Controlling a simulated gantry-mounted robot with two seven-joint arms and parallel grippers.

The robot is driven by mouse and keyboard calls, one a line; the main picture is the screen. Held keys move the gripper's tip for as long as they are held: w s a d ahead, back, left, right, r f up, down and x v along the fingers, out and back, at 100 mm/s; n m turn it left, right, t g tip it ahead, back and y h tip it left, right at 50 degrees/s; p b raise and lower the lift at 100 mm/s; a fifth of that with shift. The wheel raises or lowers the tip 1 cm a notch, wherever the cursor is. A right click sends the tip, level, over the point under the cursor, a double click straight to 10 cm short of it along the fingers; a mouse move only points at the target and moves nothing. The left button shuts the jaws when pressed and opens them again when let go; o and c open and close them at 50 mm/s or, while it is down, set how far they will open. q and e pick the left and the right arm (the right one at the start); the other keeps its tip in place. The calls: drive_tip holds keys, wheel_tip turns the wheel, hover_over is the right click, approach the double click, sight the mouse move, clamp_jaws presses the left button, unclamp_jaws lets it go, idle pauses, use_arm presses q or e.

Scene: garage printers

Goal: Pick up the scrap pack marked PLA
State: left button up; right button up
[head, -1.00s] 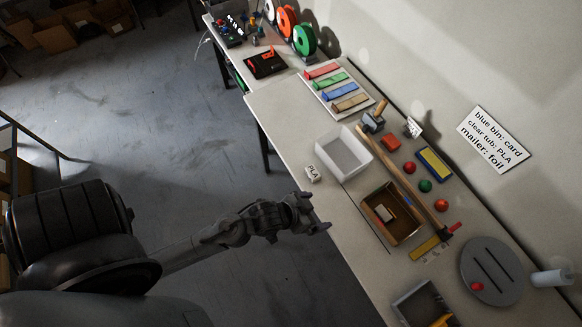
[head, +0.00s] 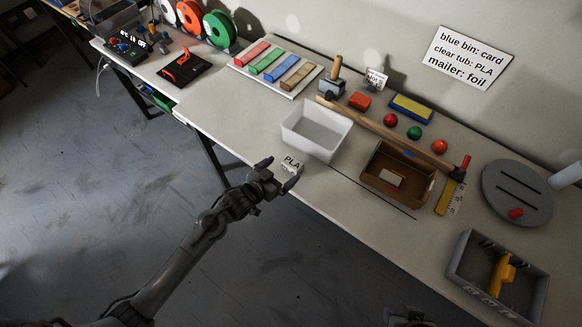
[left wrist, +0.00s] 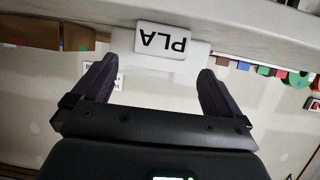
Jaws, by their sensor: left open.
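The scrap pack (head: 291,163), a small white block marked PLA, sits near the front edge of the bench, in front of the white translucent tub (head: 316,130). My left gripper (head: 280,174) is open at the bench edge, just short of the pack. In the left wrist view the pack (left wrist: 162,40) shows upside down, beyond the fingertips and lined up with the gap between the fingers (left wrist: 157,68). The gap is empty, and the fingers do not appear to touch the pack.
A brown box (head: 399,177) with a pale block inside stands right of the tub. A hammer-like tool (head: 440,158) lies behind it. A grey bin (head: 497,277) stands at the right front. A wall sign (head: 468,58) reads "clear tub: PLA". Bare bench lies left of the pack.

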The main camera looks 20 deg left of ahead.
sight(291, 164)
use_arm(q)
drive_tip(key=shift+b+x, duration=0.5)
drive_tip(key=shift+x, duration=3.75)
drive_tip(key=shift+s+f, duration=0.1)
drive_tip(key=shift+c, duration=0.5)
drive_tip(key=c, duration=0.9)
drive_tip(key=shift+o, duration=0.2)
